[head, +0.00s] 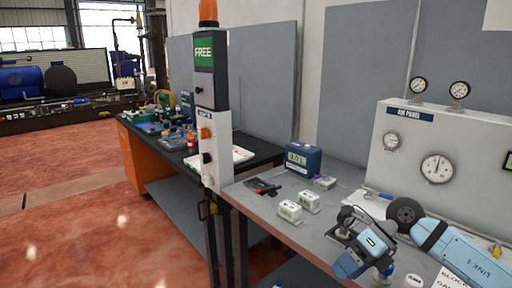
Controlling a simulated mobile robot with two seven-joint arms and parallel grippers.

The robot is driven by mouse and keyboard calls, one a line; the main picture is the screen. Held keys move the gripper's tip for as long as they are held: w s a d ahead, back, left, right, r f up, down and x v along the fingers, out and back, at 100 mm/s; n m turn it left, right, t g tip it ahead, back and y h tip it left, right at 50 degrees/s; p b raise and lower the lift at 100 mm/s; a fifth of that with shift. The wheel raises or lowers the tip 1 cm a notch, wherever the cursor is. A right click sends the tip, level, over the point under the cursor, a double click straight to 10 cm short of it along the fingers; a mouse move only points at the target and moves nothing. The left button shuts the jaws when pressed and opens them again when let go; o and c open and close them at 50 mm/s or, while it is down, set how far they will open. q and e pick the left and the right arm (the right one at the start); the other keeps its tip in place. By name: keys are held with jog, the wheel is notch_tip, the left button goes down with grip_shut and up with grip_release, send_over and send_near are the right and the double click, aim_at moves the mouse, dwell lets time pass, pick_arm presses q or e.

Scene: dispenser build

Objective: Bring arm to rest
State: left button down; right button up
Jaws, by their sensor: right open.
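My right arm (458,252) comes in from the lower right over the grey bench. My right gripper (345,228) is at the bench's front part, right of two small white boxes (290,211). Its jaws are open and I see nothing held between them. Part of the bench behind the gripper is hidden by it. My left gripper is not in view.
The air panel (410,150) with several gauges stands behind my right arm. A blue display box (303,159) stands at the bench's back. A post with a green FREE sign (204,52) rises at the bench's left end. Open red floor (70,200) lies left.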

jog(key=s+a+f+m+t+y, duration=0.1)
jog(key=s+a+m+t+y, duration=0.25)
jog(key=a+m+y, duration=0.2)
jog(key=s+a+f+m+t+y, duration=0.1)
jog(key=s+a+m+t+y, duration=0.1)
jog(key=a+m+t+y, duration=0.4)
jog(key=s+d+f+m+t+h, duration=0.2)
jog(key=d+f+m+t+h, duration=0.3)
jog(key=m, duration=0.6)
jog(key=s+d+f+m+t+h, duration=0.1)
jog(key=d+f+m+t+h, duration=0.1)
jog(key=f+m+t+h, duration=0.55)
jog(key=s+d+f+m+g+h, duration=0.3)
jog(key=s+f+m+g+h, duration=0.2)
jog(key=s+f+m+g, duration=0.75)
pick_arm(q)
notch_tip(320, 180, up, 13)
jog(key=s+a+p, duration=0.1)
jog(key=p, duration=1.4)
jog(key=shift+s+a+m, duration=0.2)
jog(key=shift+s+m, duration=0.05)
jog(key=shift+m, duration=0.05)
pick_arm(e)
notch_tip(320, 180, up, 11)
jog(key=s+d+n+t, duration=0.1)
jog(key=n+t, duration=0.1)
jog(key=t, duration=0.1)
jog(key=shift+s+r, duration=0.15)
jog(key=shift+s, duration=0.25)
